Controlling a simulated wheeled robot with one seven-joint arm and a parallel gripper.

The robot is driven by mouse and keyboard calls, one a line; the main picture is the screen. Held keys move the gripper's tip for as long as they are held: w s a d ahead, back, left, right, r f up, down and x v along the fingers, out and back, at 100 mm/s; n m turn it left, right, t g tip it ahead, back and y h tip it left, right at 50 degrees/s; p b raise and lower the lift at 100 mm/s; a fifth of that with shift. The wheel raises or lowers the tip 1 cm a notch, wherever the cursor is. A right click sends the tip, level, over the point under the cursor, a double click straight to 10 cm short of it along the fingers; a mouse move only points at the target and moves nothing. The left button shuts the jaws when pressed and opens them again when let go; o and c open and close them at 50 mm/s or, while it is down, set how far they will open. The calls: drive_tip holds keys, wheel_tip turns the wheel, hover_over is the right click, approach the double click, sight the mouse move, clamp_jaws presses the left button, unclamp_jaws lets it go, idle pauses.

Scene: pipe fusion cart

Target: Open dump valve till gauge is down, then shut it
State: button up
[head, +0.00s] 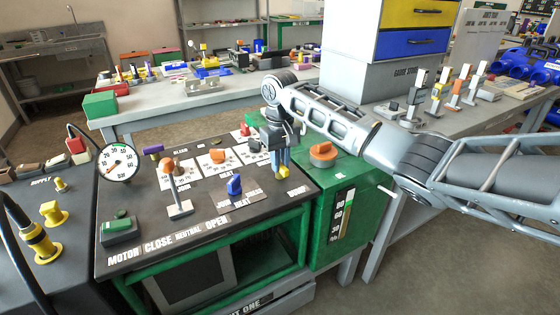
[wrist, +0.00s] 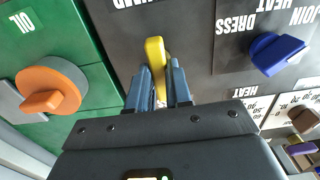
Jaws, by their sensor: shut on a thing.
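A yellow valve handle (wrist: 155,52) on the black cart panel sits between the fingers of my gripper (wrist: 158,88) in the wrist view. My gripper is shut on it, and the handle's far end shows beyond the fingertips. In the head view my gripper (head: 279,158) reaches down to the panel's right part, over the yellow handle (head: 283,172). The round white gauge (head: 118,162) stands at the panel's back left. Its orange needle seems to point to the lower left, but the exact reading is too small to tell.
A blue knob (head: 235,186) and a lever with an orange top (head: 176,190) stand left of my gripper. An orange knob (head: 323,154) sits on the green tank (head: 330,218) to the right. Another yellow valve (head: 54,213) is at the far left.

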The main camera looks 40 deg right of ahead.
clamp_jaws()
drive_tip(key=shift+r+p, duration=0.1)
drive_tip(key=shift+p, duration=0.25)
drive_tip(key=shift+r+n+p, duration=0.1)
drive_tip(key=shift+n+p, duration=0.85)
drive_tip(key=shift+n, duration=0.05)
drive_tip(key=n+p, duration=0.3)
drive_tip(key=n, duration=0.3)
drive_tip(key=n+p, duration=0.2)
drive_tip(key=n, duration=0.2)
drive_tip(key=shift+n, duration=0.4)
drive_tip(key=n+p, duration=0.1)
drive_tip(key=n, duration=0.4)
